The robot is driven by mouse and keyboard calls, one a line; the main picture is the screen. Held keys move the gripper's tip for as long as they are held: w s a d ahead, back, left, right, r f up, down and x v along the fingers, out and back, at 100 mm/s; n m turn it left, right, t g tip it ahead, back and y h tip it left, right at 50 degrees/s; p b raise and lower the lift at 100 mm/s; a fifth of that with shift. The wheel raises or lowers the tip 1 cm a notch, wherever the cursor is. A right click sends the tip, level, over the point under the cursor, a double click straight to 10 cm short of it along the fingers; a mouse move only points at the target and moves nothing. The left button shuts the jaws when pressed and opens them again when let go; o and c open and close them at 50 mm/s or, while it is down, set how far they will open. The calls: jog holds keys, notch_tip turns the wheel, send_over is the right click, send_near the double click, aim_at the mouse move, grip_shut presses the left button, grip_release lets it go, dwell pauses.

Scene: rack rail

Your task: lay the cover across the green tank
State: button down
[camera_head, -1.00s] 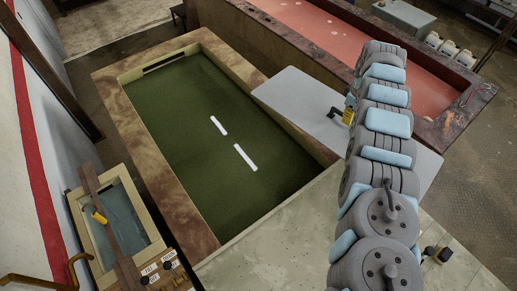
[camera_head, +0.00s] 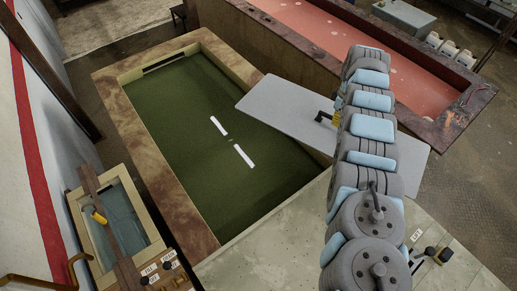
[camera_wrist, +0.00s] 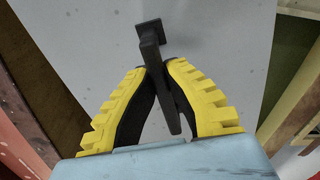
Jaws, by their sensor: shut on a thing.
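The cover is a flat grey panel (camera_head: 285,108) with a black handle (camera_wrist: 153,55) on its top. My gripper (camera_wrist: 165,72), with yellow and black fingers, is shut on that handle; in the head view the gripper (camera_head: 336,112) is partly hidden by my arm. The cover is held level or nearly so. In the head view its left end overlaps the right part of the green tank (camera_head: 178,195), while its right end reaches past my arm. The tank has a brown rim, dark green contents and two white bars inside. I cannot tell the cover's height above the rim.
A red tank (camera_head: 300,28) lies beyond, behind the cover. A small basin (camera_head: 122,215) with a wooden plank across it stands at the lower left, beside labelled controls (camera_head: 162,268). A pale perforated deck (camera_head: 265,235) borders the green tank's near side.

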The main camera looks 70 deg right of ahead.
aim_at(313, 126)
jog(key=shift+w+a+f+n, duration=0.25)
jog(key=shift+w+f+n, duration=0.35)
jog(key=shift+w, duration=0.1)
jog(key=shift+w+a+f, duration=0.1)
jog(key=shift+w, duration=0.4)
jog(key=shift+w+a+f+n, duration=0.2)
jog(key=shift+w+f+n, duration=0.25)
jog(key=shift+w, duration=0.2)
jog(key=shift+w+a+f+n, duration=0.3)
jog(key=shift+w+n, duration=0.2)
jog(key=shift+w, duration=0.1)
jog(key=shift+w+a+f+n, duration=0.15)
jog(key=shift+w+f+n, duration=0.3)
jog(key=shift+w, duration=0.2)
jog(key=shift+w+a+f+n, duration=0.2)
jog(key=shift+w+n, duration=0.05)
jog(key=shift+w, duration=0.2)
jog(key=shift+w+a+f+n, duration=0.15)
jog(key=shift+w+f+n, duration=0.1)
jog(key=shift+w, duration=0.15)
jog(key=shift+w+a+f+b, duration=0.25)
jog(key=shift+w+a+b, duration=0.05)
jog(key=shift+w, duration=0.1)
jog(key=shift+w+n, duration=0.15)
jog(key=shift+n, duration=0.15)
jog(key=shift+w, duration=0.15)
